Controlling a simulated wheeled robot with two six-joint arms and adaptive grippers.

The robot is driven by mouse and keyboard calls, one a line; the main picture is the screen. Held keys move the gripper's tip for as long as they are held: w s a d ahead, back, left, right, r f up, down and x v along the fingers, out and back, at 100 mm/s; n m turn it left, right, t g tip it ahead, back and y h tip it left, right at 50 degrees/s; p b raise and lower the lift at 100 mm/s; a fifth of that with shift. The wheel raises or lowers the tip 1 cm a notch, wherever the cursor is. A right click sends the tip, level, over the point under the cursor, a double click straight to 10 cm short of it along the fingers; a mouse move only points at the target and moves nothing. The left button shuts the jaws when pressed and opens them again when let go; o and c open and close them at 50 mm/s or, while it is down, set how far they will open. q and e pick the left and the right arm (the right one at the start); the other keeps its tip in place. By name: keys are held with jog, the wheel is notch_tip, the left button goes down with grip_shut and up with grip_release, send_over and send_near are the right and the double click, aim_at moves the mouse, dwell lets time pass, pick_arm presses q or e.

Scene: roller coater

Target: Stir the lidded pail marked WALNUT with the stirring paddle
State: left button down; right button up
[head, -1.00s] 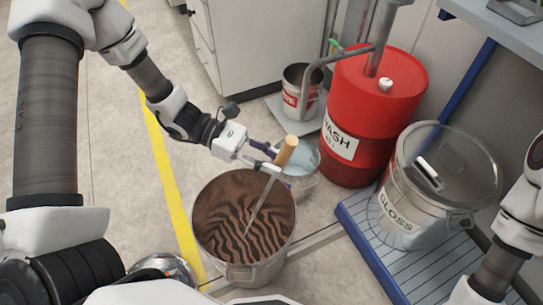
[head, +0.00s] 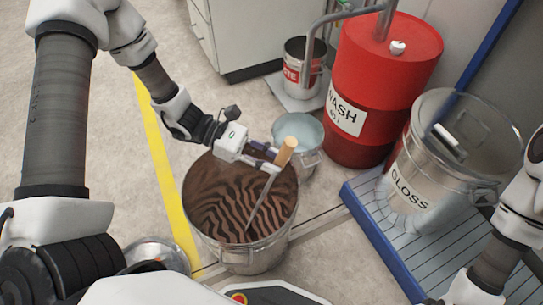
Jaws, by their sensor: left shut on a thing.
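My left gripper (head: 268,161) is shut on the stirring paddle (head: 286,152) by its tan handle, above the far right rim of an open metal pail (head: 250,258). The paddle leans, and its thin grey shaft (head: 266,195) runs down to the left into the pail. Its lower end is hidden in dark brown contents (head: 225,205) streaked with wavy bands. No WALNUT mark shows on the pail's visible side. A round shiny metal piece (head: 155,254), possibly a lid, lies on the floor to its left, partly hidden by my body. My right gripper is out of view.
A small pail of pale liquid (head: 300,130) stands just behind the open pail. A red WASH drum (head: 385,65) and a lidded GLOSS pail (head: 420,178) on a blue-edged grated platform (head: 365,235) stand to the right. A labelled bucket (head: 303,75) stands behind.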

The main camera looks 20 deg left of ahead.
aim_at(271, 179)
pick_arm(q)
notch_tip(271, 179, down, 9)
jog(key=b, duration=0.6)
jog(key=shift+r, duration=0.15)
jog(key=shift+r+p, duration=0.4)
jog(key=shift+r, duration=0.2)
jog(key=shift+f, duration=0.1)
jog(key=shift+a, duration=0.1)
